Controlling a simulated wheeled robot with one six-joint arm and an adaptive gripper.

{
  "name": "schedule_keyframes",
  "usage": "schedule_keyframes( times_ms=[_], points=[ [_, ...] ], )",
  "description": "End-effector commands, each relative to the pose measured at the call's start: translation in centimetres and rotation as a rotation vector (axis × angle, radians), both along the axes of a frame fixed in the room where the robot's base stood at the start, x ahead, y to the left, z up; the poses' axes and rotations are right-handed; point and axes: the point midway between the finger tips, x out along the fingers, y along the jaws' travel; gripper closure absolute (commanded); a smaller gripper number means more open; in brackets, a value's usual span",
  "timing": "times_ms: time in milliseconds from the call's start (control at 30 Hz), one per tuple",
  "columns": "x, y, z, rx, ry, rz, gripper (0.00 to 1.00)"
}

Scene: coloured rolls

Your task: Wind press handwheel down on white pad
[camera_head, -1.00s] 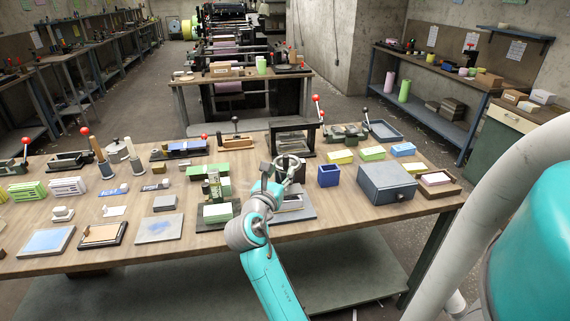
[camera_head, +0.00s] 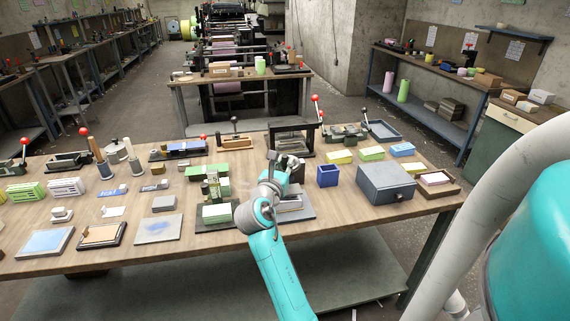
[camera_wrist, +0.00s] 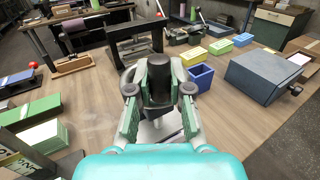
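A small press (camera_wrist: 161,78) with a dark round upper part stands on the bench. In the head view it is mostly behind my arm, with its grey base plate (camera_head: 303,212) showing to the right. My gripper (camera_wrist: 159,95) reaches over it, one finger on each side of the dark upper part. The fingers are spread, and I cannot tell whether either touches. The handwheel is not clearly distinguishable from the dark parts between the fingers. A pale patch, likely the white pad (camera_wrist: 167,127), shows low between the fingers, partly hidden.
A black frame (camera_head: 291,138) stands just behind the press. A blue open box (camera_head: 328,176) and a grey-blue box (camera_head: 386,184) are to the right.

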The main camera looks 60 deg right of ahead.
Motion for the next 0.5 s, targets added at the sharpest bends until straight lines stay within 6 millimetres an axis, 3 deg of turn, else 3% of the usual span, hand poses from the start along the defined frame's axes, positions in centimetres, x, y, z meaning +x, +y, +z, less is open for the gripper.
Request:
schedule_keyframes(
  times_ms=[500],
  points=[
    [0.73,0.22,0.1,-0.001,-0.001,-0.13,1.0]
  ],
)
